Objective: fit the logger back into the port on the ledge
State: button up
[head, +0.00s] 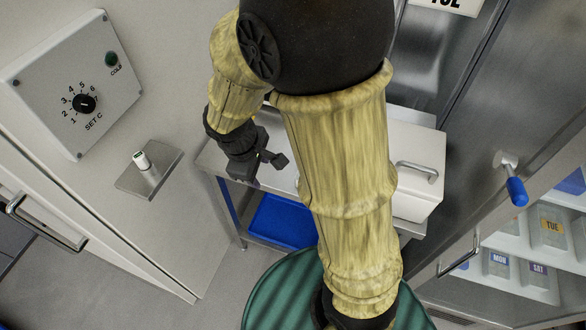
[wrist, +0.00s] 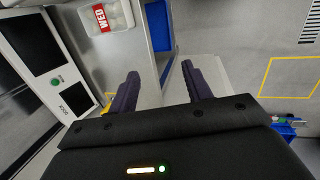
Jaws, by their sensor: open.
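The logger (head: 142,160), a small white cylinder with a dark green mark, is on the metal ledge (head: 133,182) on the left in the head view. I cannot tell whether it sits in the port or beside it; the port itself is not clearly visible. My gripper (head: 272,163) is to the right of the ledge, apart from the logger, over the side of the steel table. In the wrist view my gripper (wrist: 160,72) is open, with nothing between its two dark fingers. I cannot make out the logger in the wrist view.
A control box (head: 75,85) with a dial is on the wall above the ledge. A white lidded box (head: 412,165) stands on the steel table, with a blue bin (head: 282,222) below. A door with a blue-gripped handle (head: 516,190) stands at right, near day-labelled bins (head: 508,272).

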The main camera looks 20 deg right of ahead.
jog(key=s+d+r+m+t+y, duration=0.1)
jog(key=s+d+m, duration=0.3)
jog(key=m, duration=0.6)
jog(key=d+r+y, duration=0.1)
jog(key=d, duration=0.1)
jog(key=shift+s+d+m, duration=0.3)
jog(key=shift+s+d, duration=0.05)
jog(key=shift+d, duration=0.05)
jog(key=shift+f, duration=0.1)
jog(key=shift+f+b, duration=0.35)
jog(key=shift+b, duration=0.05)
dwell(0.8)
